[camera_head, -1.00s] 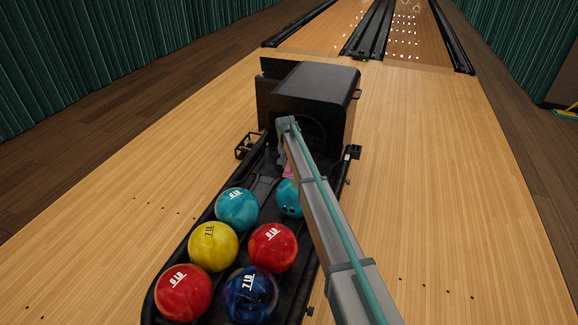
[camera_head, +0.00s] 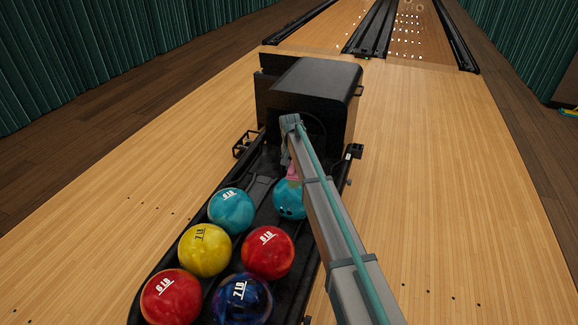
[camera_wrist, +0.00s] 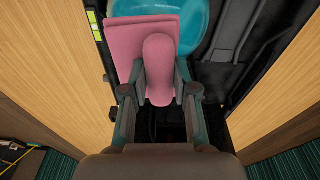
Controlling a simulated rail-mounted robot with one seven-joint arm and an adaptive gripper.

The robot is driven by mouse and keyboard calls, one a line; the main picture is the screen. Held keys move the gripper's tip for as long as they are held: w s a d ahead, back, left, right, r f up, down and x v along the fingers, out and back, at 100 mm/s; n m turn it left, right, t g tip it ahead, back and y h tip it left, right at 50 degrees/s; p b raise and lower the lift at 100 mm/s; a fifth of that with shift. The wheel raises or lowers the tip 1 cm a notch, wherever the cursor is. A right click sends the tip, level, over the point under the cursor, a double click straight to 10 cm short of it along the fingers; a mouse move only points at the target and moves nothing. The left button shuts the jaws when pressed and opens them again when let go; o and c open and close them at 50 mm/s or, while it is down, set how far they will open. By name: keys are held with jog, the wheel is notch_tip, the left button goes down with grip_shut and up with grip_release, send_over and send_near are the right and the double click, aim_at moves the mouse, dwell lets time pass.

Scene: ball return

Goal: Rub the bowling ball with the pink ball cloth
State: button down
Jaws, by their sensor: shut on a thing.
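The pink ball cloth (camera_wrist: 125,35) is folded over with a rounded lobe between the fingers of my gripper (camera_wrist: 159,85). My gripper is shut on it. The cloth also shows as a small pink patch (camera_head: 293,171) beside my arm in the head view. A teal bowling ball with dark finger holes (camera_head: 290,203) sits in the ball return, just below the cloth. The same ball shows behind the cloth in the wrist view (camera_wrist: 222,18). The cloth overlaps the ball's upper edge; I cannot tell whether they touch. My arm hides the fingers in the head view.
The black ball return (camera_head: 262,188) holds other balls: a teal one (camera_head: 231,210), a yellow one (camera_head: 204,250), two red ones (camera_head: 267,252) (camera_head: 170,298) and a dark blue one (camera_head: 241,300). Its black hood (camera_head: 312,90) stands behind my gripper. Wooden floor lies clear on both sides.

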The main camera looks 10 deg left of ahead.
aim_at(293, 183)
jog(key=shift+f+b, duration=0.35)
jog(key=shift+f, duration=0.4)
jog(key=shift+w+f+b, duration=0.15)
jog(key=shift+f+b, duration=0.4)
jog(key=shift+f, duration=0.45)
jog(key=shift+w+f+b, duration=0.1)
jog(key=shift+f+b, duration=0.4)
jog(key=shift+f, duration=0.5)
jog(key=shift+w+f, duration=0.15)
jog(key=shift+f, duration=0.9)
